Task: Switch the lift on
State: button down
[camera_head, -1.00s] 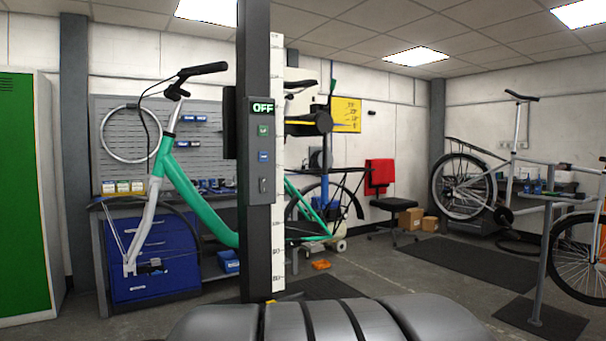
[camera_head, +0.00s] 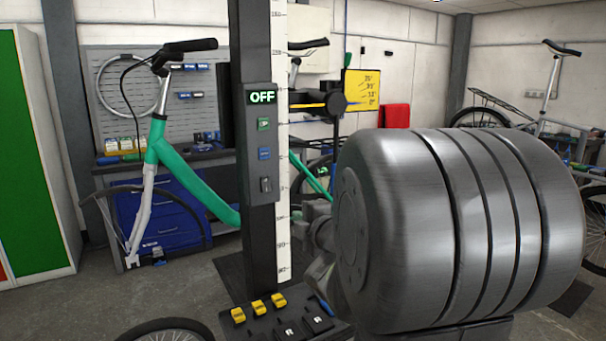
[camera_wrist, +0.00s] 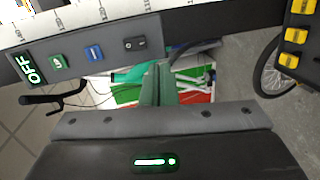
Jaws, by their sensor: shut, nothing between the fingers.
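The lift's control box (camera_head: 250,178) is on the dark lift column (camera_head: 249,45). Its display (camera_head: 263,97) reads OFF in green. Below it are a green button (camera_head: 264,124), a blue button (camera_head: 264,153) and a black rocker switch (camera_head: 266,185). In the wrist view the box lies turned at upper left, with the display (camera_wrist: 30,68), green button (camera_wrist: 58,61), blue button (camera_wrist: 94,53) and rocker switch (camera_wrist: 134,44). My gripper (camera_wrist: 160,68) is shut and empty, its tips just below the switch in that picture, seemingly apart from it. The head view does not clearly show the fingers.
My large grey arm link covers the right of the head view. A green bike frame (camera_head: 190,187) stands left of the column. A base with yellow pedals (camera_head: 258,307) is at the column's foot. A wheel (camera_head: 165,331) shows at the bottom edge.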

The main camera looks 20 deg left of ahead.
aim_at(267, 191)
jog(key=r, duration=0.1)
jog(key=a+n, duration=0.1)
jog(key=r+y, duration=0.1)
jog(key=shift+w+a+r+n+g, duration=0.15)
jog(key=shift+w+r+n+g, duration=0.15)
jog(key=shift+w+r, duration=0.1)
jog(key=p+x, duration=0.2)
jog(key=x, duration=1.2)
